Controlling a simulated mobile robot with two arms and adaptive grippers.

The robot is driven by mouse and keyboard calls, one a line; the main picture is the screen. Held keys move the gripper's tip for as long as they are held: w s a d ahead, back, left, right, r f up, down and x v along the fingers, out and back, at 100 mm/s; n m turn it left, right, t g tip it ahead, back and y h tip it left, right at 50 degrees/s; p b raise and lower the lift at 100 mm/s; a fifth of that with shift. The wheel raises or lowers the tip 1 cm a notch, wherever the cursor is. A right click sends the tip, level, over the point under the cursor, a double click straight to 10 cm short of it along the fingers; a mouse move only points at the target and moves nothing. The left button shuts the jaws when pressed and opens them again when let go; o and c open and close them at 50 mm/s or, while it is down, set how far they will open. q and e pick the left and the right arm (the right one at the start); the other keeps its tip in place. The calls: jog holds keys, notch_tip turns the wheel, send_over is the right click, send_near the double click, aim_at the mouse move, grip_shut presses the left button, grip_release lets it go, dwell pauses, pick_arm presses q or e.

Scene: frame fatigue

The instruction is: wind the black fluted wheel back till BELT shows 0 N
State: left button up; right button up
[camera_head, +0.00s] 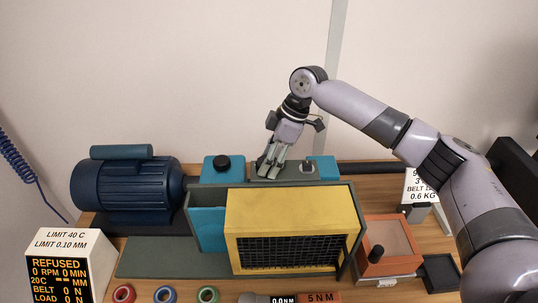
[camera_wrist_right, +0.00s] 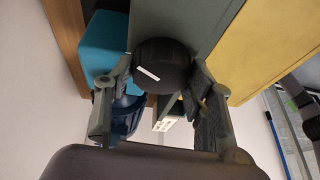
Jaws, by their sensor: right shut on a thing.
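The black fluted wheel (camera_wrist_right: 161,66), with a white mark on its face, sits between the fingers of my right gripper (camera_wrist_right: 158,88) in the wrist view. My right gripper (camera_head: 269,170) reaches down behind the yellow guard in the head view and is shut on the wheel. There the fingers hide the wheel. The black readout panel (camera_head: 59,281) at the lower left shows REFUSED, 0 RPM, 0 MIN, BELT 0 N and LOAD 0 N. My left gripper is not in view.
The yellow guard (camera_head: 290,212) with a black grille stands just in front of my gripper. A blue motor (camera_head: 128,187) is to the left. A teal block with a black knob (camera_head: 222,162) is beside my gripper. An orange box (camera_head: 388,242) stands to the right.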

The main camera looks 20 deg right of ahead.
jog(key=shift+r, duration=0.1)
jog(key=o, duration=1.2)
jog(key=shift+c, duration=0.2)
jog(key=v, duration=1.2)
jog(key=shift+s, duration=0.1)
